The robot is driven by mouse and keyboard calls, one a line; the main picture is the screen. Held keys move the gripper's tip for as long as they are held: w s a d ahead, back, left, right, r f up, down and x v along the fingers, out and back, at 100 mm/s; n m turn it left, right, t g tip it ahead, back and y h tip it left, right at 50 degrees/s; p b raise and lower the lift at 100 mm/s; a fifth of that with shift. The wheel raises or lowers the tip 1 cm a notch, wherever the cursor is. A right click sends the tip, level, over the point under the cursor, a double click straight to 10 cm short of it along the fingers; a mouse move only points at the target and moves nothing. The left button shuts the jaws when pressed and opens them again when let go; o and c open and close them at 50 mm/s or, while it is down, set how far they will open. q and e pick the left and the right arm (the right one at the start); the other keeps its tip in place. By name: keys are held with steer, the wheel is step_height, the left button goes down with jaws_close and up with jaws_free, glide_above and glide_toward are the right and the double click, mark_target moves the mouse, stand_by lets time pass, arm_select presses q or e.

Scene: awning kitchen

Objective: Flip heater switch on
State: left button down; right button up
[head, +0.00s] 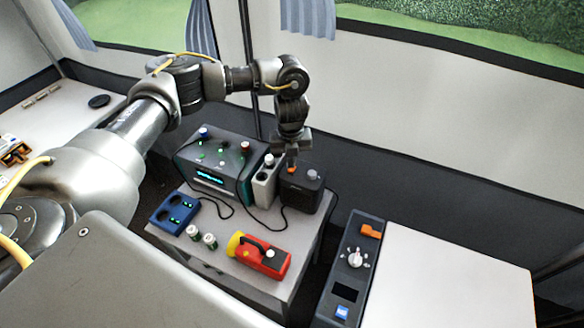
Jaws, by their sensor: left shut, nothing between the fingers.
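A dark grey box (301,192) stands at the right back corner of the small table (270,285), with a small orange switch (291,169) and a small knob on top. My left gripper (291,158) points down just above the orange switch and is shut with nothing in it. I cannot tell whether its fingertips touch the switch or which way the switch is set. A control panel (352,270) at the right has another orange switch (370,231), a white dial, a dark display and a blue button. No label shows which one is the heater. My right gripper is not in view.
A power unit (205,180) with a lit display and a white socket box (264,186) stand beside the dark box. A blue charger (174,214), batteries (193,232) and a red torch (262,255) are at the front. A white surface (450,280) at the right is clear.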

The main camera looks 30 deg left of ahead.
arm_select(q)
steer(key=shift+f+b, duration=0.65)
steer(key=shift+f, duration=0.35)
stand_by(0.6)
steer(key=shift+r, duration=0.1)
step_height(320, 180, up, 7)
steer(key=p, duration=0.6)
steer(key=shift+p, duration=0.4)
